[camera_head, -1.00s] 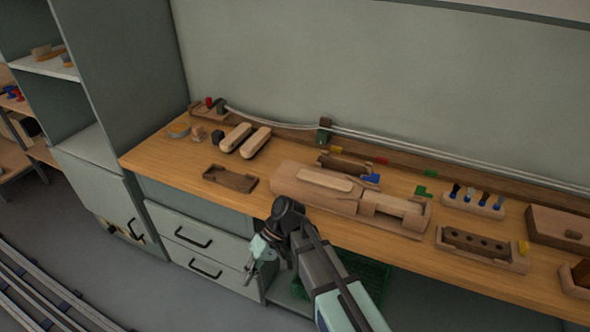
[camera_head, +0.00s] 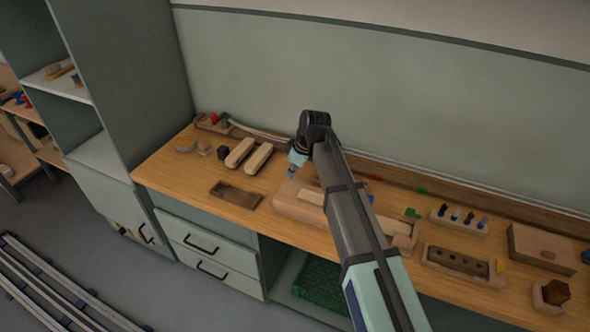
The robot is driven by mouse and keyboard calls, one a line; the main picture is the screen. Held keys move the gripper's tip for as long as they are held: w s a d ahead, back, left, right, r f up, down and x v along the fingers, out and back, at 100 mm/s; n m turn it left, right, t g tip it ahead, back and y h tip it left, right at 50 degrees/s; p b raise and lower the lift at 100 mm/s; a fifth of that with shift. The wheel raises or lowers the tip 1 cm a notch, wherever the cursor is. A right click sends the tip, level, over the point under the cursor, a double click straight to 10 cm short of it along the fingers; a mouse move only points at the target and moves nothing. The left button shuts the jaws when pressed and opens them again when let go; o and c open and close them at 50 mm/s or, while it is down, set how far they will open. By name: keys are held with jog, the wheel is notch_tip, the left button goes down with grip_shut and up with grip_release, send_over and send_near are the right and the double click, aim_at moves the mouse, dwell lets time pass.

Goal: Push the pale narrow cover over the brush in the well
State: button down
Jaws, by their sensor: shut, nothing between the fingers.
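The pale narrow cover (camera_head: 312,196) lies on the left part of a long wooden block (camera_head: 290,205) in the middle of the bench. My arm crosses in front of the block and hides part of it. The well end (camera_head: 404,232) shows only partly, right of my arm. I cannot make out the brush in it. My gripper (camera_head: 291,174) is shut and empty, pointing down near the block's left back side, left of the cover. It looks apart from the cover; whether it touches the block is unclear.
Two pale rounded blocks (camera_head: 248,154) lie to the left, and a dark shallow tray (camera_head: 236,194) lies at the front left. Right of my arm are a rack of tufts (camera_head: 459,219), a holed block (camera_head: 457,262) and a lidded box (camera_head: 541,249). A cable runs along the back.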

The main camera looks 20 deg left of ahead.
aim_at(293, 194)
jog(key=p+x, duration=0.2)
jog(key=x, duration=0.5)
jog(key=shift+a+f, duration=0.1)
jog(key=d+p, duration=0.1)
jog(key=d, duration=0.1)
jog(key=shift+s+d, duration=0.15)
jog(key=shift+d, duration=0.15)
jog(key=shift+d+p, duration=0.4)
jog(key=shift+d, duration=0.35)
jog(key=shift+f, duration=0.1)
